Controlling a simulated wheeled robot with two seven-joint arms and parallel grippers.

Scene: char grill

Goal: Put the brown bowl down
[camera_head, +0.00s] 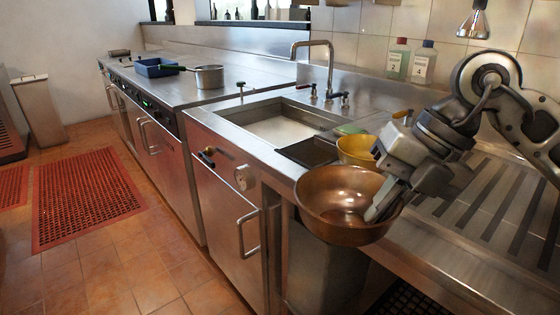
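The brown bowl (335,218) is a wide, shiny copper-coloured bowl in the lower middle of the head view. It shows in front of the counter's front edge and looks upright, its opening facing up. My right gripper (383,203) reaches in from the right and is shut on the bowl's right rim, with one finger showing inside the bowl. The bowl looks held up rather than resting on the counter, though its underside is hidden. My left gripper is not in view.
A yellow bowl (357,148) sits just behind the brown bowl. The sink (285,128) and its tap (328,70) are to the left. Two bottles (424,63) stand against the wall. The ribbed drainboard (490,215) at right looks clear. A pot (209,77) and blue tray (160,67) are farther off.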

